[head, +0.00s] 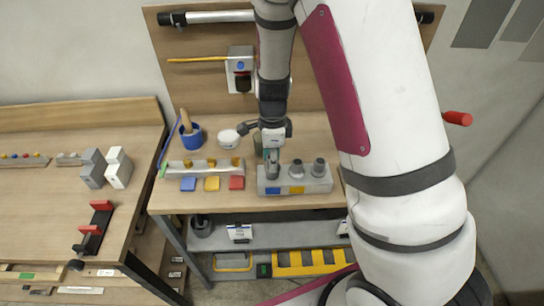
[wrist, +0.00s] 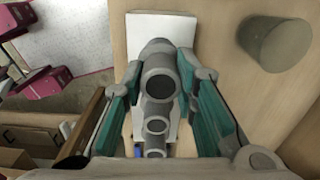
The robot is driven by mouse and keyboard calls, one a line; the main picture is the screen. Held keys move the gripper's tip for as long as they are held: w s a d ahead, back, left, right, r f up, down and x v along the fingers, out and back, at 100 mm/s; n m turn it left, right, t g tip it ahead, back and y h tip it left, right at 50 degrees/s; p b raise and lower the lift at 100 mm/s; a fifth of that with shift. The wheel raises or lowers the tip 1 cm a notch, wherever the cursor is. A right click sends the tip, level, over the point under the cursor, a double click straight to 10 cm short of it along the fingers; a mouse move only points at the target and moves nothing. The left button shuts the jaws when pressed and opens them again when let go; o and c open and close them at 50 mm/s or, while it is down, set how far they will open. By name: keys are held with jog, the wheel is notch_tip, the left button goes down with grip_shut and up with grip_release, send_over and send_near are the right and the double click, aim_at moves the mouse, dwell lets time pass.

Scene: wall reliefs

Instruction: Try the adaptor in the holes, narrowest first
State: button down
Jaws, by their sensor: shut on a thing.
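A pale block (head: 325,185) stands near the front edge of the middle table. It carries a row of three grey hollow cylinders, the adaptors; the middle one (head: 296,170) and the right one (head: 319,167) stand upright. My gripper (head: 272,155) points down at the block's left end. In the wrist view its teal fingers are shut on the left adaptor (wrist: 158,78), a grey tube with a dark open top. The other two tubes (wrist: 155,125) line up beyond it. I cannot tell whether the held adaptor is seated or lifted. No separate holes show clearly.
Left of the block is a pale rail (head: 212,174) with blue, yellow and red squares before it. A blue pot (head: 191,138) and white round piece (head: 228,139) stand behind. A greenish-grey cylinder (wrist: 275,45) stands close beside my gripper. A backboard (head: 195,90) rises behind.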

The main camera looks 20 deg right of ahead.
jog(key=shift+f+b, duration=0.3)
jog(key=shift+f, duration=0.8)
jog(key=c, duration=1.2)
grip_release()
jog(key=shift+r, duration=0.1)
notch_tip(320, 180, up, 12)
jog(key=shift+f, duration=0.1)
